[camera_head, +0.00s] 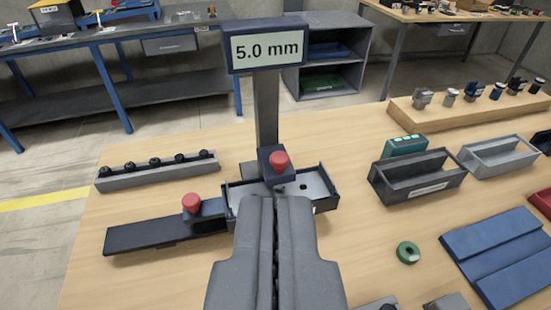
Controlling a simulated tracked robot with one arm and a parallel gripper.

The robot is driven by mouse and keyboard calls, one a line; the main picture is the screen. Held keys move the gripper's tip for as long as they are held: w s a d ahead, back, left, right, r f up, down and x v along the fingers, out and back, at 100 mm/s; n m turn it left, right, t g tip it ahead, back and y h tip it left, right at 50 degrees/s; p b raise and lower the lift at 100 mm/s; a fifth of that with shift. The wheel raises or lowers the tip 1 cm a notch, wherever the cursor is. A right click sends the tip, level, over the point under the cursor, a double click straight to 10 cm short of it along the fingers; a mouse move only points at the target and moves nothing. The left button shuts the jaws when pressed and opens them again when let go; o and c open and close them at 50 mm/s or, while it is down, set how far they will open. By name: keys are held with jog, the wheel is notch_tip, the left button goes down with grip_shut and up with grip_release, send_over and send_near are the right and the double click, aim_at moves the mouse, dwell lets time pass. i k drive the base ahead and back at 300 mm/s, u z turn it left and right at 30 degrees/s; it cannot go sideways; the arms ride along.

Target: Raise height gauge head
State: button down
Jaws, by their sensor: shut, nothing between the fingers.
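The height gauge stands on the wooden table, with a grey upright column (266,112) and a display (265,48) at its top reading "5.0 mm". Its dark head (271,160) with a red knob (279,161) sits low on the column, just above a shallow metal tray-like base (311,184). My gripper (278,200) is in front of the gauge at bottom centre, fingers shut with nothing between them. The fingertips appear just below the red knob in the picture; whether they touch the head cannot be told. The gripper hides part of the base.
Left of the gauge are a dark slide with a red knob (191,203) and a grey rail with black knobs (157,171). To the right are a dark open bin (416,176), a light grey bin (497,157), a green ring (408,252) and a blue tray (497,252).

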aim_at(277, 167)
jog(key=k, duration=1.3)
jog(key=z, duration=0.55)
jog(key=i, duration=2)
jog(key=u, duration=0.5)
